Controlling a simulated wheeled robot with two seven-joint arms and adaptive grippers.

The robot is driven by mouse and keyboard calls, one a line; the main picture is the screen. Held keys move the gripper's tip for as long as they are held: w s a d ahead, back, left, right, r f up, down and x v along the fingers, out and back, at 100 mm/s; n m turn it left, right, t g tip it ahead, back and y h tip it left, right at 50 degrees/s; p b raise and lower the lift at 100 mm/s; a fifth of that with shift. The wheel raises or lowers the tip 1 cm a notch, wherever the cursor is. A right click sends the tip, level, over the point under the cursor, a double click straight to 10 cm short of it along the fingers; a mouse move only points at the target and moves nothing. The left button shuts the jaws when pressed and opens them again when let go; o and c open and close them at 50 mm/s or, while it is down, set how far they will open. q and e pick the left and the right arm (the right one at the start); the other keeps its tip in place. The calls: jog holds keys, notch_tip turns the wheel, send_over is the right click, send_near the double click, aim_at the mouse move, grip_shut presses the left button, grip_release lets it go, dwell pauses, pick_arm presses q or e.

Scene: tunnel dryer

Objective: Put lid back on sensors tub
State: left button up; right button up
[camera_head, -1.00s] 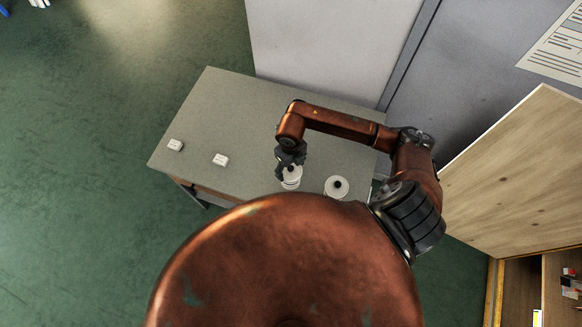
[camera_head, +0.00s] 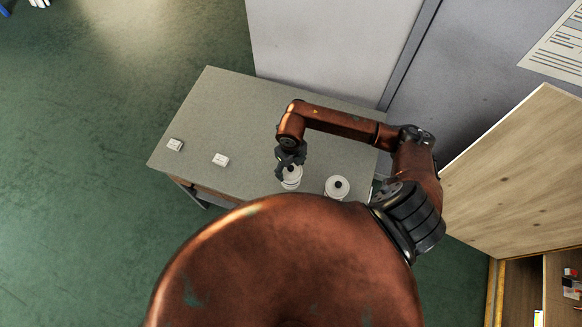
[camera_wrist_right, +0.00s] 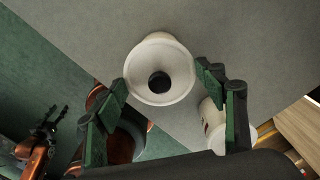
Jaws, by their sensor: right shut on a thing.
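My right gripper (camera_head: 290,166) is over a white round tub (camera_head: 291,184) at the table's near edge. In the right wrist view its two fingers (camera_wrist_right: 163,88) are on either side of a white round lid (camera_wrist_right: 150,94) with a black knob (camera_wrist_right: 159,82), shut on its rim. White tub wall shows beyond the lid; I cannot tell whether the lid rests on it. A second white tub (camera_head: 337,193) with a black knob on top stands to the right, also in the right wrist view (camera_wrist_right: 214,128). My left gripper (camera_wrist_right: 52,121) appears small at lower left there, empty, fingers apart.
The grey table (camera_head: 250,110) has two small white blocks, one near the left corner (camera_head: 175,145) and one nearer the middle (camera_head: 220,160). Its back half is clear. A grey wall stands behind, and a wooden cabinet (camera_head: 520,180) stands to the right.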

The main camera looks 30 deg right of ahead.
dwell(0.6)
dwell(0.3)
jog(key=o, duration=1)
jog(key=shift+o, duration=0.5)
jog(key=o, duration=0.3)
jog(key=shift+o, duration=0.2)
jog(key=shift+r, duration=0.1)
jog(key=shift+r+p, duration=1.9)
jog(key=shift+r, duration=1.5)
